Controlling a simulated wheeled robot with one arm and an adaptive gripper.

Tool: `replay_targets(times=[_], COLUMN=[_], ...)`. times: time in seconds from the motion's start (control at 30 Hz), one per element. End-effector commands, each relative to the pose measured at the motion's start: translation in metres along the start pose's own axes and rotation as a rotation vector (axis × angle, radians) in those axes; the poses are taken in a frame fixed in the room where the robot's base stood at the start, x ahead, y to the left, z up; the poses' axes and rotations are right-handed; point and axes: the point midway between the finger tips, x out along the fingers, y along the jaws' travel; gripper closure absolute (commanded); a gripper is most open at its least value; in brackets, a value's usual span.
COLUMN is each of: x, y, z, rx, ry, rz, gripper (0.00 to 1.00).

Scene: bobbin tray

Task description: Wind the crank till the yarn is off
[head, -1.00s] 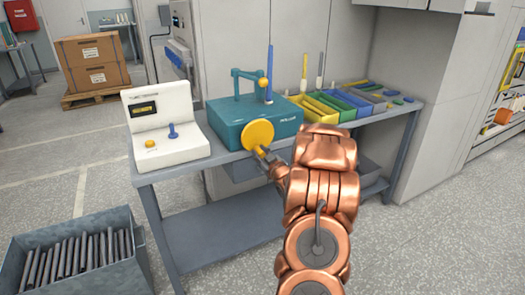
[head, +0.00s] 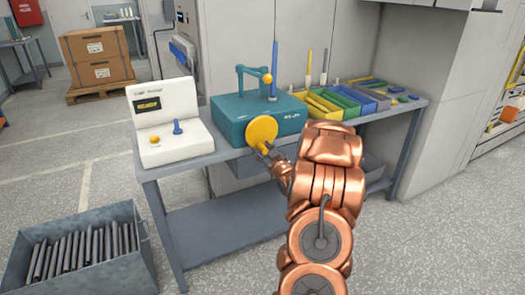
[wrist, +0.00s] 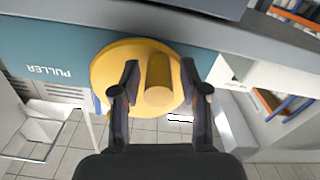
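The teal puller box (head: 240,119) stands on the bench, with a yellow round crank disc (head: 262,130) on its front. In the wrist view the disc (wrist: 108,75) fills the middle, and its yellow handle (wrist: 158,80) points toward me. My gripper (wrist: 160,72) has one finger on each side of the handle, with a visible gap on both sides, so it looks open around it. In the head view my gripper (head: 268,152) is small, at the disc. A blue upright rod (head: 274,70) stands at the puller's teal arm (head: 252,72). I cannot make out yarn.
A white control box (head: 170,130) with a small screen stands left of the puller. Colored bins (head: 335,110) holding rods are to its right on the grey bench (head: 150,172). A metal crate (head: 75,275) of dark rods sits on the floor at left.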

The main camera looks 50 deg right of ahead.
Motion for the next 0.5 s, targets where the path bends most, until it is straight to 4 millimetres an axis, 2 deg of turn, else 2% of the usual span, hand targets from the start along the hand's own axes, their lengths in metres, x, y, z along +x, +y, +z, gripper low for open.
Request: replay_targets(times=[0.33,0.5], x=[-0.001,-0.012], y=[0.001,0.002], z=[0.0,-0.001], rx=[0.0,-0.001], ry=[0.0,0.002], rz=[0.002,0.003], gripper=[0.48,0.48])
